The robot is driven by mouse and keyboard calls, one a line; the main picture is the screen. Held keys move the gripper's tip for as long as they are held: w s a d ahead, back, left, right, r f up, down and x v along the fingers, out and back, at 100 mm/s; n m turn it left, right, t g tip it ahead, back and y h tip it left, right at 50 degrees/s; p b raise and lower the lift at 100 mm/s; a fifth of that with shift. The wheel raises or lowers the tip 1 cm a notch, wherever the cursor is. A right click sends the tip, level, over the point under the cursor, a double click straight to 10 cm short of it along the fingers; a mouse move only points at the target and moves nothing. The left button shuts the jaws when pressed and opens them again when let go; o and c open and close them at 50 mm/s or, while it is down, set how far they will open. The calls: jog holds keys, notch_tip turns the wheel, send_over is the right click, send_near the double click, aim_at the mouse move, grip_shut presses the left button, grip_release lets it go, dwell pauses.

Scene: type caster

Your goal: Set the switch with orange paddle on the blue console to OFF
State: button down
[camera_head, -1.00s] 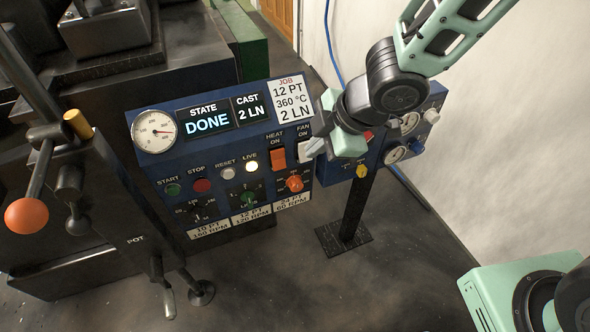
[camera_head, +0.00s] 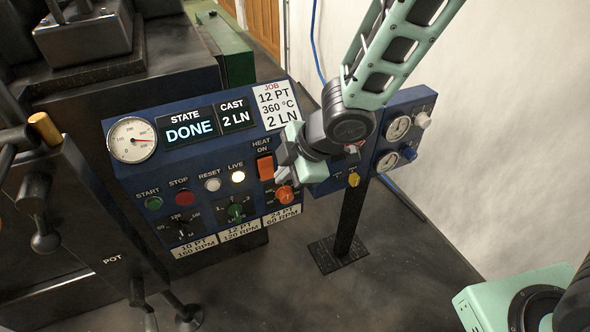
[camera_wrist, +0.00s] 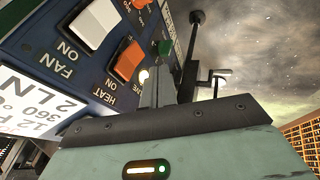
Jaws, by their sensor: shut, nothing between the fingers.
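The blue console (camera_head: 120,180) shows at the middle left of the head view. Its orange-paddle switch (camera_head: 265,168), labelled HEAT ON, sits at the console's right side. The orange paddle (camera_wrist: 128,61) also shows in the wrist view, beside the white FAN switch (camera_wrist: 95,22). Which way the orange paddle is tilted is hard to tell. My gripper (camera_head: 284,160) is shut and empty, just right of the orange paddle in the head view. In the wrist view its fingertips (camera_wrist: 154,80) are close to the paddle; contact cannot be confirmed. The FAN switch is hidden behind my gripper in the head view.
An orange knob (camera_head: 284,194) lies just below my gripper. Green (camera_head: 236,212) and black (camera_head: 184,228) knobs and a button row are left of it. A second blue panel with gauges (camera_head: 398,128) stands behind my arm.

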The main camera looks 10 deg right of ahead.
aim_at(264, 173)
jog(key=shift+w+a+f, duration=0.35)
jog(key=shift+w+f, duration=0.15)
jog(key=shift+w, duration=0.2)
jog(key=shift+w+a+f, duration=0.3)
jog(key=shift+w+f, duration=0.25)
jog(key=shift+w, duration=0.15)
jog(key=shift+w+a+f, duration=0.35)
jog(key=shift+w+f, duration=0.15)
jog(key=shift+w, duration=0.2)
jog(key=f+b, duration=0.1)
jog(key=b, duration=0.1)
jog(key=shift+w+b, duration=0.15)
jog(key=shift+b, duration=0.25)
jog(key=shift+r+t+b, duration=0.1)
jog(key=shift+t+b, duration=0.2)
jog(key=shift+b, duration=0.05)
jog(key=shift+r+p, duration=1.15)
jog(key=shift+p, duration=0.1)
